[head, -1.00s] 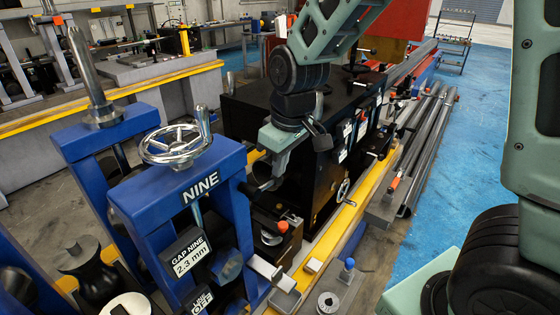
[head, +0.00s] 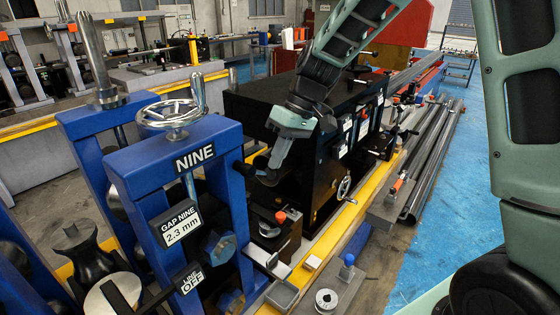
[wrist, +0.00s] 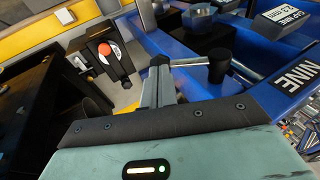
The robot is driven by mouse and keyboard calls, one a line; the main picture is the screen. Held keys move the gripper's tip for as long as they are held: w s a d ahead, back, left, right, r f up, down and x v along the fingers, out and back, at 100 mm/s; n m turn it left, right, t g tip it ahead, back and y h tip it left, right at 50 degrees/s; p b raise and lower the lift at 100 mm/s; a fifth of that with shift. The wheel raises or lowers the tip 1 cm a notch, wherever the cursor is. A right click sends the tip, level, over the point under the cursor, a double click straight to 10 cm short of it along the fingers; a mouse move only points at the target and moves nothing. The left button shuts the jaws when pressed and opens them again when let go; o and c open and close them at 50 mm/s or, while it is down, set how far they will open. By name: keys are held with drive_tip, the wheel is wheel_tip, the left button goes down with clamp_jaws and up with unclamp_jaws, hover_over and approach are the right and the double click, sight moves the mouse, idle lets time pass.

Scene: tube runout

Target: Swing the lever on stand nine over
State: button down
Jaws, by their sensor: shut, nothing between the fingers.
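Stand nine (head: 195,157) is a blue frame with a silver handwheel on top and signs reading NINE, GAP NINE 2.3 mm and LINE OFF. On its right side a black hub shows in the wrist view (wrist: 219,64). A bare metal lever rod (wrist: 190,62) runs from this hub to my fingertips. My gripper (head: 276,165) is shut and empty, to the right of the stand, pointing down. In the wrist view my fingertips (wrist: 159,64) are at the rod's outer end. I cannot tell whether they touch it. The rod is hard to make out in the head view.
A large black cabinet (head: 290,115) stands behind my gripper. A small box with a red button (head: 280,217) sits below it, also seen in the wrist view (wrist: 105,50). A yellow rail (head: 340,218) runs past the cabinet. Long pipes (head: 430,135) lie at the right; blue floor beyond is clear.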

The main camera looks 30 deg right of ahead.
sight(275, 177)
drive_tip(key=f+g+y+b, duration=0.1)
drive_tip(key=y+b, duration=0.1)
drive_tip(key=f+y+b, duration=0.1)
drive_tip(key=f+y, duration=0.1)
drive_tip(key=a+f+g+y+b, duration=0.1)
drive_tip(key=f+y+b, duration=0.1)
drive_tip(key=shift+s+m+g+b, duration=0.25)
drive_tip(key=shift+m+g+b, duration=0.05)
drive_tip(key=shift+m+b, duration=0.1)
drive_tip(key=shift+s+a+f+g+y+b, duration=0.2)
drive_tip(key=shift+a+f+y+b, duration=0.15)
drive_tip(key=shift+y, duration=0.2)
drive_tip(key=shift+s+a+f+g+y+b, duration=0.1)
drive_tip(key=shift+a+f+g+y+b, duration=0.15)
drive_tip(key=shift+y+b, duration=0.25)
drive_tip(key=shift+s+a+f+m+g+y+b, duration=0.2)
drive_tip(key=shift+a+y+b, duration=0.1)
drive_tip(key=shift+y, duration=0.35)
drive_tip(key=shift+s+a+f+m+g+y+b, duration=0.15)
drive_tip(key=shift+a+y+b, duration=0.15)
drive_tip(key=shift+y, duration=0.3)
drive_tip(key=shift+a, duration=0.1)
